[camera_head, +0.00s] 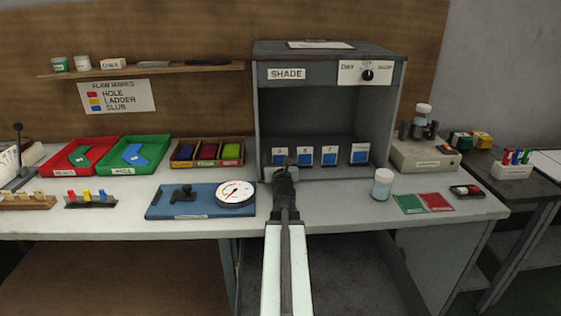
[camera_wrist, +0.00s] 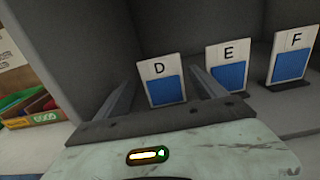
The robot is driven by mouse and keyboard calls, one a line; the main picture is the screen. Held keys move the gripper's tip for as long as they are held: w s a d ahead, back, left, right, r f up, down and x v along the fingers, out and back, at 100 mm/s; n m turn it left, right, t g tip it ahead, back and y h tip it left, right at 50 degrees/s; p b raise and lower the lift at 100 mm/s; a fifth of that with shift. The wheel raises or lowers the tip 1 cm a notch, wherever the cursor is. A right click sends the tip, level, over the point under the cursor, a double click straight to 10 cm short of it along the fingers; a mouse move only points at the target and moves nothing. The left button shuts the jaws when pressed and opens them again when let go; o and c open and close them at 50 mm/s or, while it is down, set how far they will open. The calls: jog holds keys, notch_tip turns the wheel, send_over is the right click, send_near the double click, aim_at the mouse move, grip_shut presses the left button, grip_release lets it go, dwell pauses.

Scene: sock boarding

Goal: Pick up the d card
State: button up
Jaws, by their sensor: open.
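The D card (camera_wrist: 162,83) is a white upright card with a black letter D above a blue swatch, at the left of a row in the shade cabinet. In the head view the D card (camera_head: 280,157) is the leftmost card, its lower part close behind my gripper. My gripper (camera_wrist: 163,92) is open in the wrist view, its two fingers reaching toward the card, one on each side of it in the picture. Nothing is held. Whether the fingers touch the card cannot be told. In the head view my gripper (camera_head: 283,172) is at the cabinet's front left.
The E card (camera_wrist: 229,66) and F card (camera_wrist: 291,57) stand to the right of D, with another card (camera_head: 360,154) at the far right. The cabinet's left wall (camera_wrist: 95,50) is close by. A gauge (camera_head: 236,193) sits left; a jar (camera_head: 382,185) stands right.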

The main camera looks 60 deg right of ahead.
aim_at(280, 154)
jog(key=x, duration=0.5)
jog(key=shift+s+d+r, duration=0.1)
jog(key=shift+d+r, duration=0.05)
jog(key=shift+d, duration=0.05)
grip_shut()
